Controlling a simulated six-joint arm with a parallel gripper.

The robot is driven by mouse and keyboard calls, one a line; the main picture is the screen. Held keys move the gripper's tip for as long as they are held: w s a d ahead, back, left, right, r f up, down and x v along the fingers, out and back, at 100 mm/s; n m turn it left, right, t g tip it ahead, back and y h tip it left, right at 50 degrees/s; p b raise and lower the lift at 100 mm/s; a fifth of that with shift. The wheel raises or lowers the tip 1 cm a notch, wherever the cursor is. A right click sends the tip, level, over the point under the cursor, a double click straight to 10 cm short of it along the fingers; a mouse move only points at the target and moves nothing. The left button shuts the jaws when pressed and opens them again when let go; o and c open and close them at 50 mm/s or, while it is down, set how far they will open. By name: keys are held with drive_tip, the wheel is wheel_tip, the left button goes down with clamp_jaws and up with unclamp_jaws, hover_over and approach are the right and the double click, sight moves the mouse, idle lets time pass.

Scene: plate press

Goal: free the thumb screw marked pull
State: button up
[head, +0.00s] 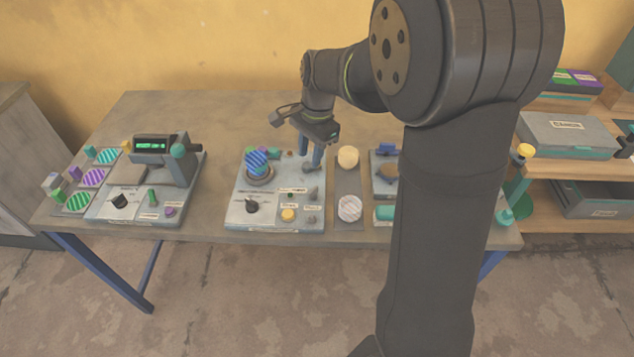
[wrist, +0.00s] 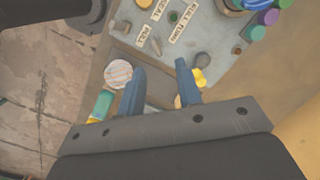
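The press panel (head: 240,215) lies on the table, with small grey screw-like knobs along its right side. One knob (head: 312,193) is beside the middle; it also shows in the wrist view (wrist: 156,47). Another knob (head: 310,221) is near the front corner, also in the wrist view (wrist: 122,27). A label that seems to read PULL (wrist: 143,35) lies between these two; I cannot tell for sure which it marks. A third grey knob (wrist: 204,60) is near one fingertip. My gripper (wrist: 159,66) is open and empty above the panel's right edge.
A striped ball (head: 257,160) sits in a ring on the panel, with a black knob (head: 252,206) and yellow button (head: 288,214). A tray with a cream disc (head: 348,157) and a white disc (head: 349,208) stands to the right. A machine (head: 165,160) stands left.

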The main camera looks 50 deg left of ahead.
wheel_tip(320, 180, up, 5)
drive_tip(key=n+t, duration=0.1)
drive_tip(key=n, duration=0.1)
hover_over(313, 189)
drive_tip(key=shift+h, duration=0.3)
wheel_tip(313, 189, down, 18)
drive_tip(key=shift+r, duration=0.2)
drive_tip(key=shift+c, duration=0.2)
